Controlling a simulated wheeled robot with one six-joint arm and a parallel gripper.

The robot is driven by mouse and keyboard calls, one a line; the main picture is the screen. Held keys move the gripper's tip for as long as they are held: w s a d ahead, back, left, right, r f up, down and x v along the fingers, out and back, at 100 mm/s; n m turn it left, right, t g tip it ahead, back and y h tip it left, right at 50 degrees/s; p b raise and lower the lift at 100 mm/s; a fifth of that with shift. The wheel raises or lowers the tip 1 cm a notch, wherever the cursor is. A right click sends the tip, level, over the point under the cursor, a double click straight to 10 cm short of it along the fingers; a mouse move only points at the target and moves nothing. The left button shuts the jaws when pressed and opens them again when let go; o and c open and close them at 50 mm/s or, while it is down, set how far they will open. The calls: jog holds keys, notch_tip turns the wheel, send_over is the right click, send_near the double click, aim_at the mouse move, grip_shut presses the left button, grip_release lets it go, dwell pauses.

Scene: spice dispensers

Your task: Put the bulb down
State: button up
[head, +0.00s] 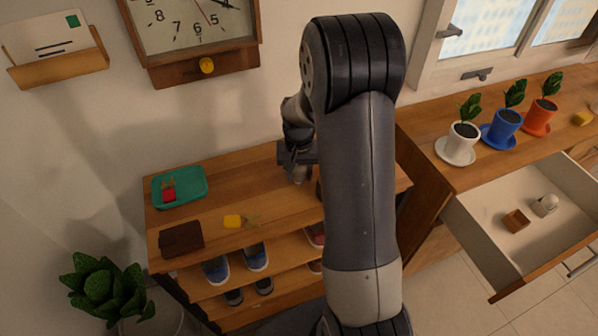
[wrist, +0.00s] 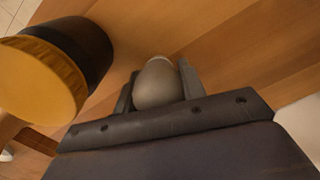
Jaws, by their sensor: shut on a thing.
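The bulb (wrist: 156,84) is pale grey and rounded, and sits between the two fingers of my gripper (wrist: 158,88) in the wrist view. The gripper is shut on it. The wooden surface shows behind the bulb; I cannot tell whether the bulb touches it. In the head view my gripper (head: 298,172) is over the top board of the wooden shoe rack (head: 285,207), toward the wall. My arm hides part of that board, and the bulb is not clear there.
A dark cylinder with a yellow-orange end (wrist: 50,75) is close left of the bulb. The rack top also holds a green tray (head: 198,198), a brown wallet (head: 181,238) and keys with a yellow tag (head: 233,221). An open drawer (head: 530,232) and potted plants are right.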

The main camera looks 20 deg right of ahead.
jog(key=o, duration=0.9)
jog(key=shift+f, duration=0.1)
